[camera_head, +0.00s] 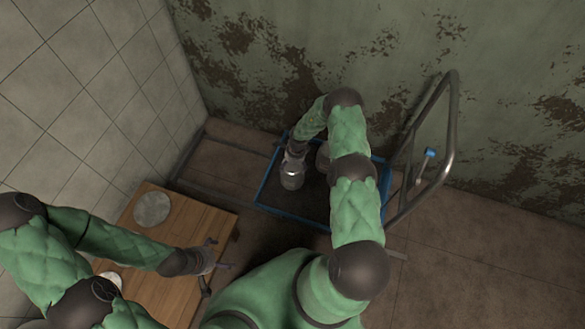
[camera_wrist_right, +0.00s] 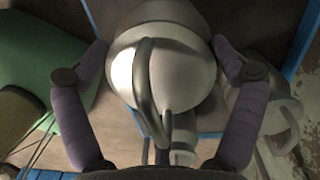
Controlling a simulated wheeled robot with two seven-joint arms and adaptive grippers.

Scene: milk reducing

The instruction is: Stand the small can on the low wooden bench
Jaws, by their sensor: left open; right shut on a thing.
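A metal can (camera_head: 292,179) with a bright lid is in my right gripper (camera_head: 293,166), over the blue-rimmed cart bed. In the right wrist view, the purple-grey fingers close on both sides of this can (camera_wrist_right: 180,75), and its looped handle faces the camera. I cannot tell whether its base touches the cart bed. A second metal can (camera_wrist_right: 262,110) stands beside it, partly behind a finger. It is partly hidden by my arm in the head view (camera_head: 323,156). The low wooden bench (camera_head: 183,225) is at lower left. My left gripper (camera_head: 215,266) is open and empty above the bench's right edge.
A round grey disc (camera_head: 153,208) lies on the bench's far part; a pale round thing (camera_head: 112,279) is partly hidden by my left arm. The blue-rimmed cart (camera_head: 290,214) has a tall metal handle (camera_head: 447,140) at right. Walls stand behind and left. Bare floor separates bench and cart.

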